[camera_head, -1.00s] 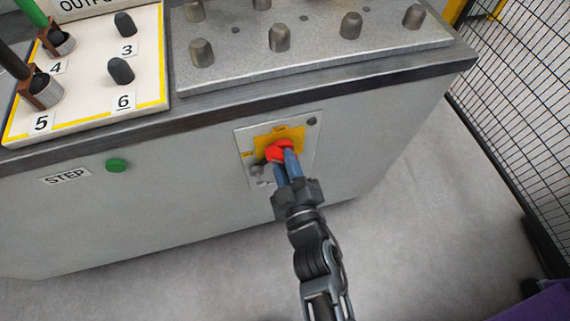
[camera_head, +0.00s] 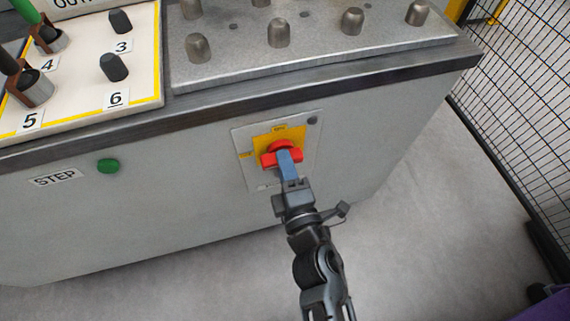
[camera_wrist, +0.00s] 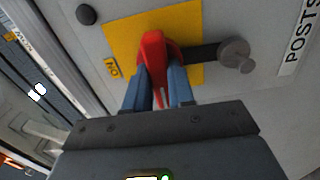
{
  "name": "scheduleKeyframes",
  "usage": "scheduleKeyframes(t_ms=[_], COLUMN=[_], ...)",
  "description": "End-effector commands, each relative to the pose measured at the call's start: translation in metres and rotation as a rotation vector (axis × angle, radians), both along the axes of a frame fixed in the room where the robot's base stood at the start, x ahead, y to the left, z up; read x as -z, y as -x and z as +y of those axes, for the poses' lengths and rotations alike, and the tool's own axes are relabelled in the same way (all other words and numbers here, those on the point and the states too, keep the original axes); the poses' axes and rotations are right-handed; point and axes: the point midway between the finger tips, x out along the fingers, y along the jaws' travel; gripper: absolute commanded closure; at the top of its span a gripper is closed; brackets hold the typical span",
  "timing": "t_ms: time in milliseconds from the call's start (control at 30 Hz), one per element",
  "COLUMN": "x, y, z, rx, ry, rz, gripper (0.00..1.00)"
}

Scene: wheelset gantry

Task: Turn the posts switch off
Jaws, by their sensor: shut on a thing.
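The posts switch is a red rotary handle (camera_head: 268,159) on a yellow plate (camera_head: 265,138), set in a grey panel on the cabinet front. In the head view the handle's bar lies roughly level across the plate. My gripper (camera_head: 285,160) reaches it from below and is shut on it; one blue finger hides part of the bar. In the wrist view the red handle (camera_wrist: 153,50) sits between the two blue fingers (camera_wrist: 160,82). An "ON" label (camera_wrist: 113,68) is left of it and a "POSTS" label (camera_wrist: 299,38) is at the right edge.
A green STEP button (camera_head: 108,166) is left on the same cabinet front. Above are a numbered board (camera_head: 75,92) with pegs and a metal plate (camera_head: 235,68) with several studs. A mesh fence (camera_head: 520,110) stands at right. Floor is clear below.

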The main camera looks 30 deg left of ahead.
Motion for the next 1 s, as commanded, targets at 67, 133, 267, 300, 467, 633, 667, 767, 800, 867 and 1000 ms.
scheduleKeyframes(t_ms=[67,133,267,300,467,633,667,767,800,867,1000], x=[-0.0035,-0.0035,-0.0035,-0.0035,-0.0035,-0.0034,-0.0034,-0.0035,-0.0037,-0.0039,-0.0024], y=[-0.0012,-0.001,-0.0009,-0.0008,-0.0006,-0.0004,-0.0004,-0.0003,-0.0003,-0.0003,-0.0003], z=[0.0035,0.0036,0.0037,0.0038,0.004,0.0041,0.0041,0.0042,0.0042,0.0043,0.0029], rx=[-0.004,-0.004,-0.005,-0.005,-0.005,-0.006,-0.006,-0.006,-0.006,-0.006,-0.004], ry=[0.01,0.02,0.03,0.032,0.036,0.036,0.036,0.035,0.035,0.034,0.035], rz=[-0.023,-0.034,-0.046,-0.049,-0.051,-0.052,-0.052,-0.052,-0.052,-0.051,-0.048], gripper=[1.0,1.0,1.0,1.0,1.0,1.0,1.0,0.67,0.63,0.58,0.51])
